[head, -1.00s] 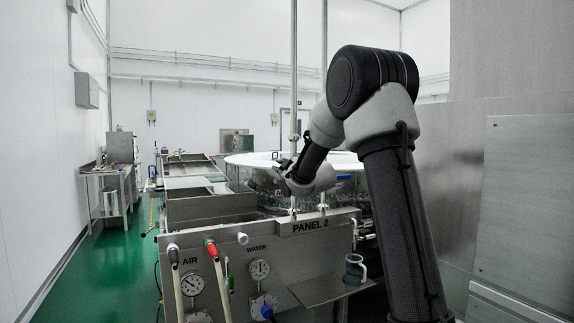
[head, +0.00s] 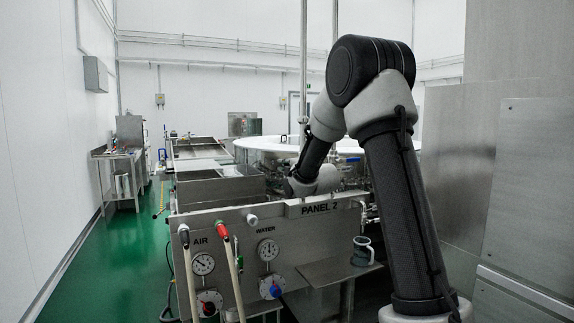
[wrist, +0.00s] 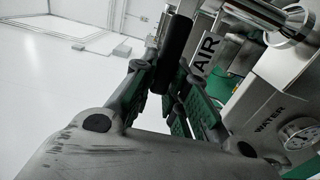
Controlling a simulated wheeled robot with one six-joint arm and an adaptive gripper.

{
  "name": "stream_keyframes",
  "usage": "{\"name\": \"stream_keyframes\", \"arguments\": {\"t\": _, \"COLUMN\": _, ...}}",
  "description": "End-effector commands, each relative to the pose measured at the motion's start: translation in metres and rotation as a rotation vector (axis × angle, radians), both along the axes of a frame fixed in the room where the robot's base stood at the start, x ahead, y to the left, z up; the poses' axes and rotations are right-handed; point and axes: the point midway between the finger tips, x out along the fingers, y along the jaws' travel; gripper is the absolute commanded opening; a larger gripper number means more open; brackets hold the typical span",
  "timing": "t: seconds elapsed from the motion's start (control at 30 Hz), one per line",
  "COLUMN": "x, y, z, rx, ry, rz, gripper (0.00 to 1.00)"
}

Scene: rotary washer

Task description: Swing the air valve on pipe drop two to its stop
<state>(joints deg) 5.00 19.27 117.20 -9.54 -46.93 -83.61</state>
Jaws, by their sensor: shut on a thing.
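In the wrist view my gripper (wrist: 162,74) has its two green-padded fingers on either side of a black cylindrical grip (wrist: 175,52), and is shut on it. The grip looks like a lever handle, tilted in this view. Metal fittings show just behind its upper end, but the valve body is not clear. In the head view two upright pipes (head: 304,60) rise behind the panel, and my wrist (head: 316,181) is beside their lower part. The fingers and the valve cannot be made out there.
The steel PANEL 2 (head: 321,209) stands in front, with an air gauge (head: 203,264), a water gauge (head: 268,250) and hose handles, one red (head: 221,230). A shelf (head: 325,272) holds a grey jug (head: 362,252). A round washer (head: 262,152) stands behind. Green floor (head: 130,250) is clear at left.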

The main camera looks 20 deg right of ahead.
Motion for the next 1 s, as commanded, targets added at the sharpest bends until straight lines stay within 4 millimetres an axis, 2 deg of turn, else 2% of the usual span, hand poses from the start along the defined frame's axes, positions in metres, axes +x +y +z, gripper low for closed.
{"name": "stream_keyframes", "arguments": {"t": 0.47, "x": -0.0002, "y": 0.0002, "z": -0.0033, "rx": -0.014, "ry": 0.005, "rz": 0.001, "gripper": 0.00}}
{"name": "stream_keyframes", "arguments": {"t": 0.5, "x": -0.0002, "y": 0.0002, "z": -0.0034, "rx": -0.014, "ry": 0.005, "rz": 0.001, "gripper": 0.20}}
{"name": "stream_keyframes", "arguments": {"t": 0.6, "x": -0.0002, "y": 0.0002, "z": -0.0032, "rx": -0.013, "ry": 0.005, "rz": 0.001, "gripper": 0.38}}
{"name": "stream_keyframes", "arguments": {"t": 0.87, "x": -0.0001, "y": 0.0000, "z": -0.0020, "rx": -0.013, "ry": 0.002, "rz": 0.000, "gripper": 0.38}}
{"name": "stream_keyframes", "arguments": {"t": 1.0, "x": -0.0071, "y": -0.0004, "z": -0.0015, "rx": -0.012, "ry": 0.002, "rz": 0.000, "gripper": 0.38}}
